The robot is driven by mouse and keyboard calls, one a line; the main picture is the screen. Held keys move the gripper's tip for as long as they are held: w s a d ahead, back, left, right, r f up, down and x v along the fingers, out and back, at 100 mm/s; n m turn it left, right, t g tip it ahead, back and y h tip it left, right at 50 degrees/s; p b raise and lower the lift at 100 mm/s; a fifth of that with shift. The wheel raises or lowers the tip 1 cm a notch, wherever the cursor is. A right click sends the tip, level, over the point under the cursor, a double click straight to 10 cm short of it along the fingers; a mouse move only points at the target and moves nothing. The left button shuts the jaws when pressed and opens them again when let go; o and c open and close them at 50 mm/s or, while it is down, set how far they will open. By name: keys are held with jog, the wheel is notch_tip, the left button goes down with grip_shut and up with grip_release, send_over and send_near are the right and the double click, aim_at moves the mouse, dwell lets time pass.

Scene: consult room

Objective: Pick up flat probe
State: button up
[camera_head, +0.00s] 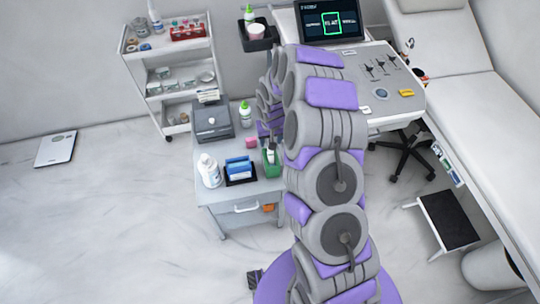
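My grey and purple arm rises through the middle of the picture and bends down toward a small grey side table (215,197). The far end of the arm, with my gripper (270,140), is partly hidden behind my own arm links, near a green holder (271,168) on that table. I cannot see whether its fingers are open or shut, or whether they hold anything. I cannot tell any thing clearly as the flat probe. A slim dark and white item stands at the green holder, too small to name.
The table also holds a grey box-shaped device (212,121), white bottle (209,172), blue box (239,168) and green-capped bottle (245,117). A white shelf cart (154,92) stands behind. A console with a screen (330,21) and exam bed (480,115) are right. Left floor is mostly clear.

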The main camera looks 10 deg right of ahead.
jog(key=f, duration=0.2)
jog(key=f+b, duration=0.1)
jog(key=f, duration=0.1)
jog(key=shift+w, duration=0.4)
jog(key=shift+w+d+f, duration=0.1)
jog(key=shift+d+f, duration=0.2)
jog(key=shift+f, duration=0.05)
jog(key=shift+a+r, duration=0.1)
jog(key=shift+a, duration=0.2)
jog(key=c, duration=0.7)
jog(key=shift+d, duration=0.1)
jog(key=shift+c, duration=1.3)
jog(key=shift+d, duration=0.1)
